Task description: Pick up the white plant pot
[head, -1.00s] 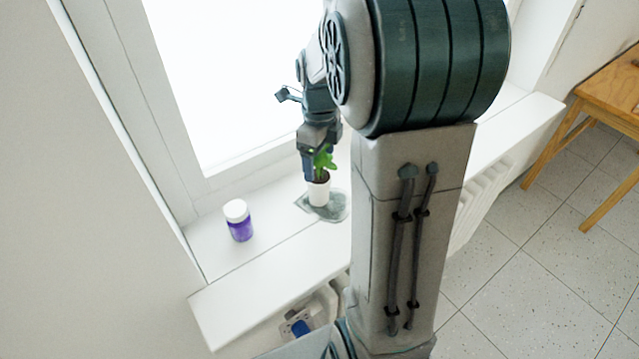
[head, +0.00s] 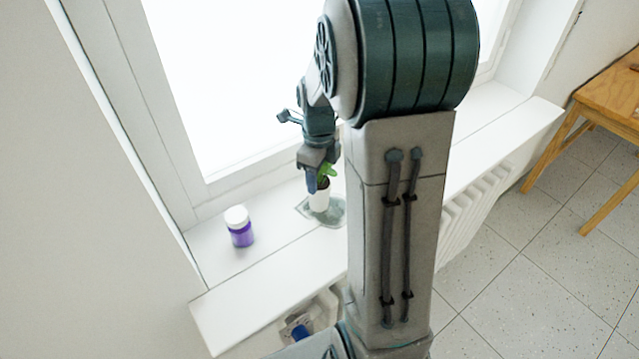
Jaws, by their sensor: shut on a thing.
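The white plant pot (head: 320,200) holds a green leafy plant (head: 327,172). It stands upright on or just above a grey-green mat (head: 334,216) on the white windowsill; I cannot tell whether it touches. My gripper (head: 314,187) points down at the pot from above. One blue-grey finger shows at the pot's left side, and the gripper is shut on the pot. The other finger is hidden behind the plant and pot. My arm fills the middle of the view and hides the sill to the right of the pot.
A purple jar with a white lid (head: 239,226) stands on the windowsill (head: 270,262) to the left of the pot. The window frame (head: 240,168) rises close behind. A radiator (head: 470,212) is below the sill, and a wooden table (head: 612,100) stands at the right.

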